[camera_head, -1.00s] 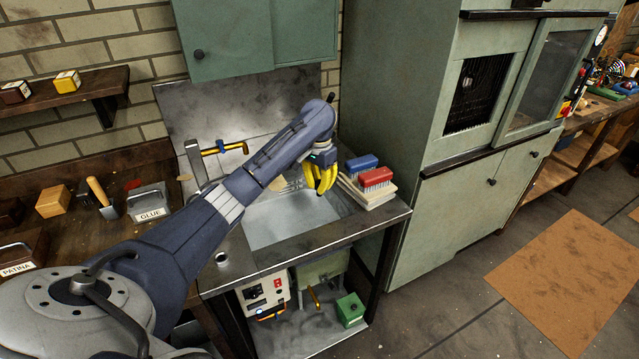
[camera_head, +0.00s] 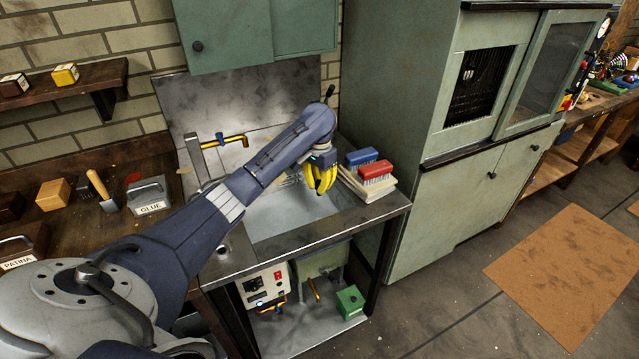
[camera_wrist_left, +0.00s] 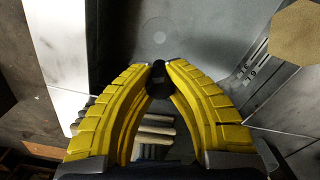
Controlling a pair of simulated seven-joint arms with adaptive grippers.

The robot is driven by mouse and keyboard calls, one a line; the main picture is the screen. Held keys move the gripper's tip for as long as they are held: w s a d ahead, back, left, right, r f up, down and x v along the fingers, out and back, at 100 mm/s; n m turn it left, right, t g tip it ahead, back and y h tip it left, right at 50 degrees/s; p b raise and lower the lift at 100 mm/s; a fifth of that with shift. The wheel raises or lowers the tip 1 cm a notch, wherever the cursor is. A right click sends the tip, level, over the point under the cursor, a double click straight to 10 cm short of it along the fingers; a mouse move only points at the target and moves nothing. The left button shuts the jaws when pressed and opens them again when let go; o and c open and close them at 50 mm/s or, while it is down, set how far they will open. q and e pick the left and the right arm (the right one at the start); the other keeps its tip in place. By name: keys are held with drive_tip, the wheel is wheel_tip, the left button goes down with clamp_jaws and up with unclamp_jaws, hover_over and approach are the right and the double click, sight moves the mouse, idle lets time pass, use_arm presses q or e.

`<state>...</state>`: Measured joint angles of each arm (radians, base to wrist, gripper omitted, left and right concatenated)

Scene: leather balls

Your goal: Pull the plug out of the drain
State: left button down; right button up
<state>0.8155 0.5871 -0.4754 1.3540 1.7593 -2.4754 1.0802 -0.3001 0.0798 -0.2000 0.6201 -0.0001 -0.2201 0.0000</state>
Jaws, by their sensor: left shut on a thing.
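My left gripper (camera_head: 321,189) has yellow fingers and hangs over the metal sink basin (camera_head: 275,222). In the left wrist view the two fingertips (camera_wrist_left: 159,78) close on a small dark round piece, which looks like the plug (camera_wrist_left: 159,85). A faint pale ring (camera_wrist_left: 158,38) shows on the grey metal beyond the fingertips; I cannot tell if it is the drain. In the head view the plug is hidden by the fingers and the arm. My right gripper is not in view.
A brass tap (camera_head: 232,140) stands at the back left. The tall green cabinet (camera_head: 450,200) bounds the right side.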

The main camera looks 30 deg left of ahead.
use_arm(q)
wheel_tip(320, 180, down, 8)
idle(2.3)
drive_tip(key=shift+f, duration=0.2)
idle(0.6)
